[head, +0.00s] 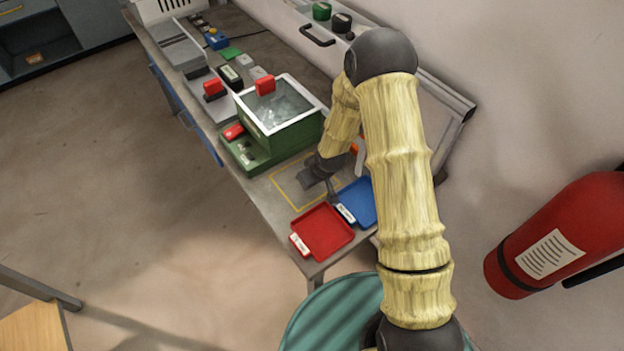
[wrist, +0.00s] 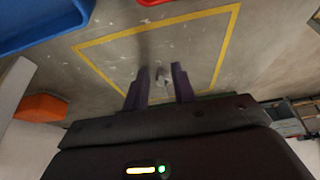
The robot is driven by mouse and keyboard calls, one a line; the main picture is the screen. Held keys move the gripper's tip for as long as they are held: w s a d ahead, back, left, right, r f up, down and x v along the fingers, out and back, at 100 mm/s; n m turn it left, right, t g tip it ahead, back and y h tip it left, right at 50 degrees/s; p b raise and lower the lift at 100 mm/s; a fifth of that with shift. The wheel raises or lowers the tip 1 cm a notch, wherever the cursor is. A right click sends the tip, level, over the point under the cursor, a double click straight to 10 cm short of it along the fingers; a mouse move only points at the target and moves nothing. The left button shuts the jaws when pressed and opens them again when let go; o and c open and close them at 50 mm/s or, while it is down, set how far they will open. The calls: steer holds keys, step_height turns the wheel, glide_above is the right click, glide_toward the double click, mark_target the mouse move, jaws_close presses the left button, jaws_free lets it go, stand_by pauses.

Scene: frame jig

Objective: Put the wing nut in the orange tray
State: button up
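The wing nut (wrist: 162,77) is a small grey piece on the table in the wrist view, inside the yellow outlined square. My gripper (wrist: 160,84) is open, its two dark fingers apart with the nut showing between their tips. Whether they touch it I cannot tell. In the head view my gripper (head: 313,178) is low over the square, and the nut cannot be made out. An orange thing (wrist: 40,107), seemingly the orange tray, is at the left in the wrist view. In the head view only a bit of orange (head: 354,149) shows beside my arm.
A red tray (head: 322,232) and a blue tray (head: 358,200) lie near the table's front end, close to the yellow square (head: 283,190). A green machine (head: 272,130) with a clear-topped box stands just behind the square. The wall is at the right.

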steer(key=shift+r, duration=0.1)
steer(key=b+v, duration=0.1)
steer(key=v, duration=1.1)
steer(key=shift+r, duration=0.1)
steer(key=s+d+r+m+h, duration=0.1)
steer(key=s+d+r+m, duration=0.2)
steer(key=s+d+r, duration=0.2)
steer(key=s+d+r+m+g+h, duration=0.1)
steer(key=s+d+r+m, duration=0.2)
steer(key=s, duration=0.6)
steer(key=d+r, duration=0.2)
steer(key=shift+s+d+m+h, duration=0.3)
steer(key=shift+s+m, duration=0.05)
steer(key=shift+m, duration=0.05)
steer(key=shift+o, duration=0.5)
steer(key=shift+w+a, duration=0.1)
